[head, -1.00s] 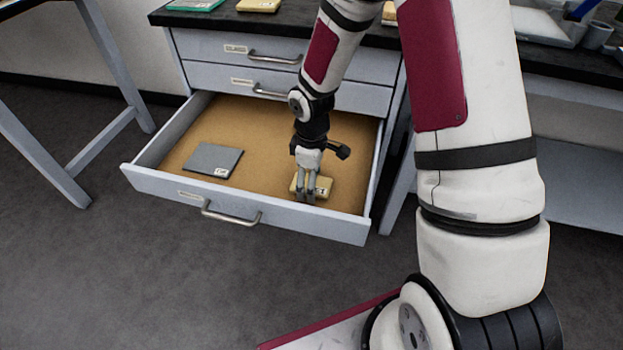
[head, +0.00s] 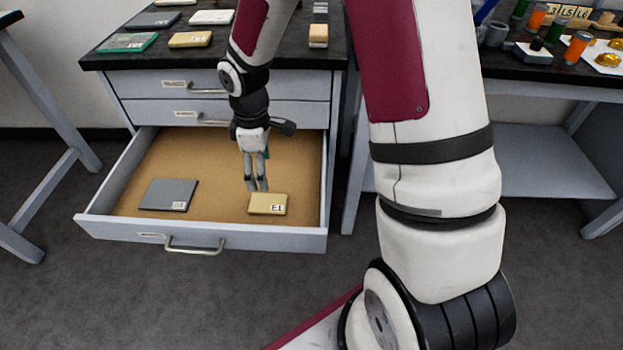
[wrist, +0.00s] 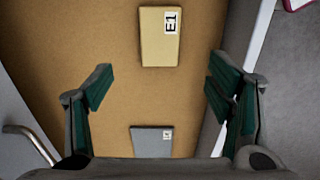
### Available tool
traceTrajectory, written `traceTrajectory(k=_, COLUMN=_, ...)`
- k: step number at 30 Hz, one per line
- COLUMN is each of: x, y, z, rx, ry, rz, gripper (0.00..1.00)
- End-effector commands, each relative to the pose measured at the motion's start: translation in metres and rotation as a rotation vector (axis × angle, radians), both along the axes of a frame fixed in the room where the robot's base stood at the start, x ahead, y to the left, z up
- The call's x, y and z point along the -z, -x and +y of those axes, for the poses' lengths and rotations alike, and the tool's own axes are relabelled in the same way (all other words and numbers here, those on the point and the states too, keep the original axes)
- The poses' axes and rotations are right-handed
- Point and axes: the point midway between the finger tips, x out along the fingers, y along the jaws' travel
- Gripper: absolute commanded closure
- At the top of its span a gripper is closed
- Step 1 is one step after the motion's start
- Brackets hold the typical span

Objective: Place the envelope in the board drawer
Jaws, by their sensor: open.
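The tan envelope (head: 268,204), labelled E1, lies flat in the open bottom drawer (head: 200,236), at its front right. It also shows in the wrist view (wrist: 159,42), beyond my fingertips and apart from them. My gripper (head: 257,186) is above the drawer floor, just behind and left of the envelope in the head view. In the wrist view its fingers (wrist: 160,85) are spread wide with nothing between them. A flat grey piece (head: 168,195) with a white label lies at the drawer's left, and it also shows low in the wrist view (wrist: 150,142).
The two drawers above are shut. The dark cabinet top (head: 270,50) holds several flat labelled pieces, including a green one (head: 127,42) and a tan one (head: 190,39). A bench with jars stands at the right. The drawer floor between the two pieces is clear.

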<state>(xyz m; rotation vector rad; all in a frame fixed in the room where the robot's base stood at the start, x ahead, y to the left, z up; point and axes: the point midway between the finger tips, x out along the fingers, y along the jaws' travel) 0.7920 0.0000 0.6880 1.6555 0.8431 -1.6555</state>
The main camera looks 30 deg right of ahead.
Motion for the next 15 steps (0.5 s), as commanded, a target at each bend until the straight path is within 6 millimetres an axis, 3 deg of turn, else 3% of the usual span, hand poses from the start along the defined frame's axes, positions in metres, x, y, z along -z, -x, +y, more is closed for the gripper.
traceTrajectory(k=5, x=-0.02, y=0.008, z=-0.004, rx=0.036, ry=0.025, rz=-0.004, gripper=0.26)
traceTrajectory(k=8, x=-0.051, y=0.023, z=-0.01, rx=0.1, ry=0.06, rz=-0.013, gripper=0.26)
traceTrajectory(k=15, x=-0.135, y=0.087, z=-0.021, rx=0.329, ry=0.129, rz=-0.037, gripper=0.26)
